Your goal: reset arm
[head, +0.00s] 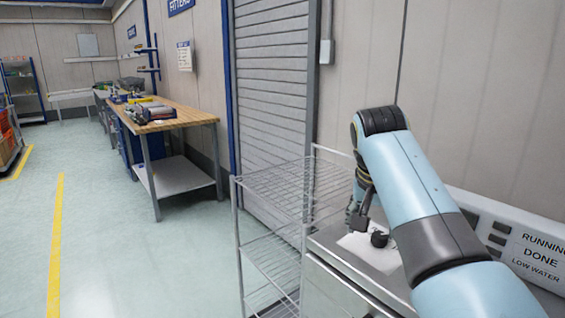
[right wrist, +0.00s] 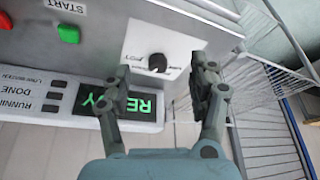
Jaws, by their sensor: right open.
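My right gripper (head: 360,207) hangs from the light blue arm over the front of a grey machine in the head view. In the right wrist view its two fingers (right wrist: 158,85) stand apart with nothing between them. A black dial knob (right wrist: 157,63) on a white plate (right wrist: 138,43) lies just beyond the fingertips. The knob also shows beside the gripper in the head view (head: 379,239). I cannot tell whether a finger touches the plate. My left gripper is not in view.
The machine's panel (head: 538,252) has status labels; its display (right wrist: 120,103) reads READY in green. A green button (right wrist: 68,33) and a red button (right wrist: 55,3) sit nearby. A wire rack (head: 285,190) stands left of the machine. A wooden workbench (head: 185,114) stands farther back; the floor at left is open.

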